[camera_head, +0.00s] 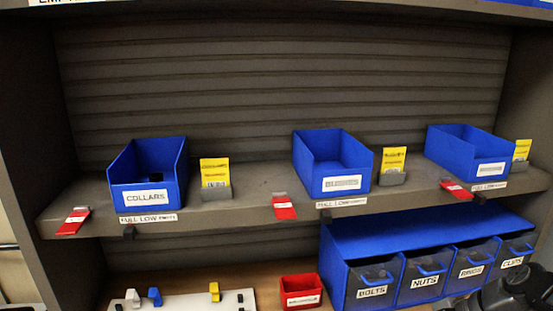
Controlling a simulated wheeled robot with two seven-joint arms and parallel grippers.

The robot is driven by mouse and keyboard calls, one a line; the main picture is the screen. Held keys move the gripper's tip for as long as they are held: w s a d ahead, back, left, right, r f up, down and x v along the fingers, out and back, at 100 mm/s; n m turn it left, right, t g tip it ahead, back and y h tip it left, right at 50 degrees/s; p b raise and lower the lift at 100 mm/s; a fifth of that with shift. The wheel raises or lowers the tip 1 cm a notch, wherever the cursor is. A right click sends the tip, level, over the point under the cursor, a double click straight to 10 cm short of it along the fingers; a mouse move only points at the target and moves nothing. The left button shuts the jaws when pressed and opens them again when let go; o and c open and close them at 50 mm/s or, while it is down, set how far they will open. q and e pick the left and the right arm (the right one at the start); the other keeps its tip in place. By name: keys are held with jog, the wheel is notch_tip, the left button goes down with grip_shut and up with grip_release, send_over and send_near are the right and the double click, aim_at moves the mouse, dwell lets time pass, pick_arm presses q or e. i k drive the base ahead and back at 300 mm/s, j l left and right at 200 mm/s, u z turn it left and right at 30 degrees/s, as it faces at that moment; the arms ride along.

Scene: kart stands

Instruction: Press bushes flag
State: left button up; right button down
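Three blue bins stand on the grey shelf (250,213). The left bin (146,178) is labelled COLLARS. The labels of the middle bin (343,184) and right bin (491,170) are too small to read, so I cannot tell which is for bushes. A red flag hangs at the shelf's front edge left of each bin: the left flag (74,221), middle flag (284,208) and right flag (456,190). Dark parts, apparently of my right arm (512,293), show at the bottom right; its fingers cannot be made out. My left gripper is not in view.
Yellow cards (214,172) stand in grey holders right of the bins. Below are a blue drawer unit (398,238) with BOLTS and NUTS drawers, a small red bin (301,291) and a white board (180,301) with coloured pegs. The space before the shelf is clear.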

aim_at(283, 209)
jog(key=k, duration=1)
